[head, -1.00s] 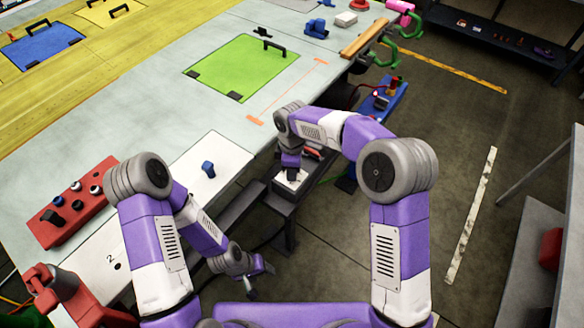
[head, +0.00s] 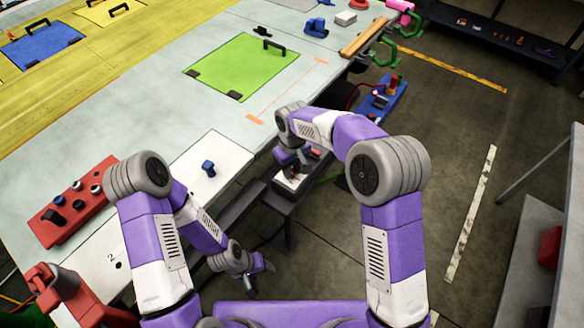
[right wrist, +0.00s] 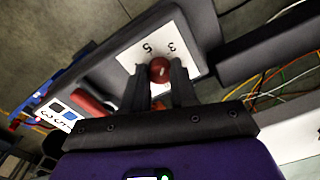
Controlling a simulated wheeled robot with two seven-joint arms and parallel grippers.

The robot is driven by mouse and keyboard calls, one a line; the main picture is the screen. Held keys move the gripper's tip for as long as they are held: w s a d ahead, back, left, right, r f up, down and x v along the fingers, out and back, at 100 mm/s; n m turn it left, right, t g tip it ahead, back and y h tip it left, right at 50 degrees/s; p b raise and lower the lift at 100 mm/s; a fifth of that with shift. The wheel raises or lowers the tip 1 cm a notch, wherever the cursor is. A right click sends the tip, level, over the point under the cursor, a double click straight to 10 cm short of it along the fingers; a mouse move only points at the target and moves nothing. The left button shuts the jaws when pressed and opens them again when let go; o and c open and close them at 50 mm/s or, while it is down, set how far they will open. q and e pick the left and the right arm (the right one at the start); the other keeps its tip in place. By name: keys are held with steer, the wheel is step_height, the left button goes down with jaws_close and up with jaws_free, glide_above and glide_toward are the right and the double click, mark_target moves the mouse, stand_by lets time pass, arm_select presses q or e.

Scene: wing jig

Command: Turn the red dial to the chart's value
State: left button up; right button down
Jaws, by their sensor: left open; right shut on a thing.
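The red dial (right wrist: 160,71) sits on a white plate (right wrist: 135,58) with dark numerals, among them a 5 and a 3, seen upside down in the right wrist view. My right gripper (right wrist: 163,82) is shut on the dial, one finger on each side. In the head view my right gripper (head: 296,170) is over the plate on a dark box beside the bench, and the dial is mostly hidden. A small white card with digits (right wrist: 58,113) lies farther left on the same box; its digits are hard to read. My left gripper (head: 257,284) is open and empty, low beside the bench.
A red box with dark knobs (head: 75,210) and a white panel with a blue knob (head: 225,155) are on the bench at left. A green panel (head: 240,68) lies farther back. A blue box (head: 385,100) stands past my right arm.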

steer(key=shift+m, duration=1.1)
steer(key=c, duration=0.9)
jaws_free()
step_height(320, 180, up, 8)
steer(key=shift+f+p, duration=0.2)
steer(key=shift+p, duration=0.1)
steer(key=shift+f, duration=0.1)
